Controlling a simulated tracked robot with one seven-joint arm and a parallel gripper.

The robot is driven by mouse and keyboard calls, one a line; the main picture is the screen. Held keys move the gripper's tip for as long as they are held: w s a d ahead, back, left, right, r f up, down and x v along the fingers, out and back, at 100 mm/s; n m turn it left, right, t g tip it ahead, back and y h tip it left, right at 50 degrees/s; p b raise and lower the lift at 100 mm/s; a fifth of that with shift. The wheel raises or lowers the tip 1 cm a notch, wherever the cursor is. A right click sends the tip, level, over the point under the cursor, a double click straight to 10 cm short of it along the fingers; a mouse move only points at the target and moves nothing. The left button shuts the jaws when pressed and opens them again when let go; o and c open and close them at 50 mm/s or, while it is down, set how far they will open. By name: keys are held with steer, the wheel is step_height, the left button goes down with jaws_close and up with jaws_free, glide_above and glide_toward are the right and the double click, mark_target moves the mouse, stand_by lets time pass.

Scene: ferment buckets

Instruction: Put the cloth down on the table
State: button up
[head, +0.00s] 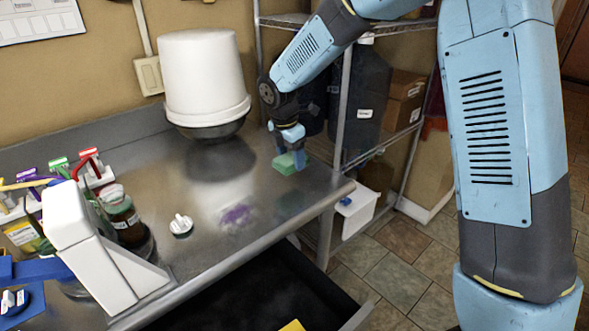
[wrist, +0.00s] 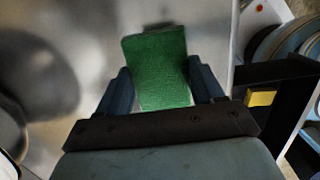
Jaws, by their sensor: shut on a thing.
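A green, flat, block-like cloth (head: 285,164) is in my gripper (head: 292,157) near the right end of the steel table (head: 200,258). In the wrist view the cloth (wrist: 160,68) sits between the two fingers (wrist: 162,88), which touch its sides. A greenish reflection lies on the steel below the cloth with a gap, so it looks held a little above the top. The underside of the cloth is hidden. A purple stain (head: 236,215) is on the table, to the left and nearer the front than the cloth.
A white knob-like piece (head: 181,225), a dark jar (head: 127,222) and a tool rack (head: 90,168) are farther left. An open drawer (head: 345,311) juts out in front. Wire shelving (head: 345,100) stands right.

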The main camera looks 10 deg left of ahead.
mark_target(291, 154)
steer(key=shift+w+f, duration=1.2)
steer(key=shift+f, duration=0.3)
steer(key=shift+w+f, duration=0.15)
steer(key=shift+f, duration=1.5)
steer(key=o, duration=1)
steer(key=shift+f, duration=0.1)
